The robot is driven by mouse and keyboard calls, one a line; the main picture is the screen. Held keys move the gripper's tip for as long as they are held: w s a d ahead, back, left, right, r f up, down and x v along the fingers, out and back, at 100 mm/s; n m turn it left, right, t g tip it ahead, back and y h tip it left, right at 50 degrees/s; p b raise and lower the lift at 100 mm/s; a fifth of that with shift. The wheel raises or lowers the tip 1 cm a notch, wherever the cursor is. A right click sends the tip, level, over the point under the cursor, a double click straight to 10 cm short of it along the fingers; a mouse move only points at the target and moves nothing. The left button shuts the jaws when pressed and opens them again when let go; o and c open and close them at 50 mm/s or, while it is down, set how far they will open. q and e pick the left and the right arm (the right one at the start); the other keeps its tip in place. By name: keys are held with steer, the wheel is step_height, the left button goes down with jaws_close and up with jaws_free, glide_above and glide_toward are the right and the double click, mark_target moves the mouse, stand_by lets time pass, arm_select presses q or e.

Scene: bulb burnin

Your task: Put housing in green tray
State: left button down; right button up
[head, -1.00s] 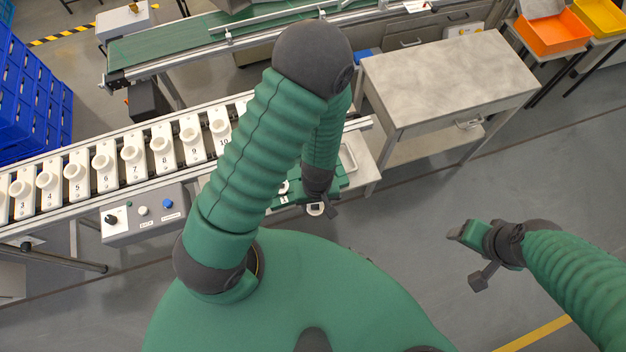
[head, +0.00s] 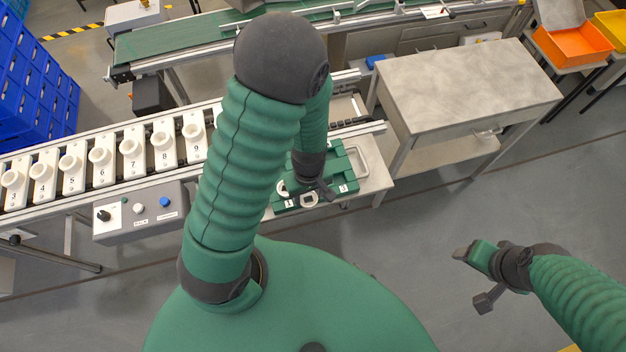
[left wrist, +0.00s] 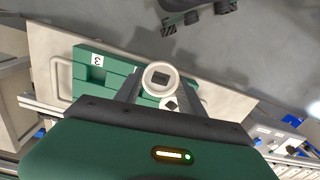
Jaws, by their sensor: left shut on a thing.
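The green tray (head: 345,170) lies on a bench end below the conveyor in the head view, partly hidden by my left arm. It also shows in the left wrist view (left wrist: 112,85), with a slot labelled 3. My left gripper (head: 314,193) is over the tray. In the left wrist view its fingers (left wrist: 160,86) are shut on a white round housing (left wrist: 159,75) with a dark square opening. I cannot tell whether the housing touches the tray. My right gripper (head: 473,277) is empty, its fingers apart, over the floor at right.
A roller conveyor carries several numbered white holders (head: 100,155) at left. A control box (head: 140,212) with knobs stands in front of it. A grey table (head: 460,85) is to the right, with an orange bin (head: 573,45) beyond. The floor at right is clear.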

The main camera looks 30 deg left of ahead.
arm_select(q)
steer(key=shift+w+a+f+p, duration=0.25)
steer(key=shift+w+a+f, duration=0.35)
steer(key=shift+w, duration=0.55)
steer(key=shift+w+a+f+p, duration=0.2)
steer(key=shift+w+a+f, duration=0.2)
steer(key=shift+w+f, duration=0.65)
steer(key=shift+w+a+f+p, duration=0.25)
steer(key=shift+w+a+f, duration=0.25)
steer(key=shift+w, duration=0.8)
steer(key=c, duration=0.7)
jaws_free()
steer(key=shift+r, duration=0.1)
steer(key=s+d+r+m+t, duration=0.1)
steer(key=s+d+r+m, duration=0.1)
steer(key=r+m, duration=0.3)
steer(key=s+d+r+m+t, duration=0.2)
steer(key=r+m, duration=0.4)
steer(key=r, duration=0.7)
steer(key=shift+s+d+r+b, duration=0.3)
steer(key=shift+d+r+b, duration=0.05)
steer(key=shift+d+r, duration=0.05)
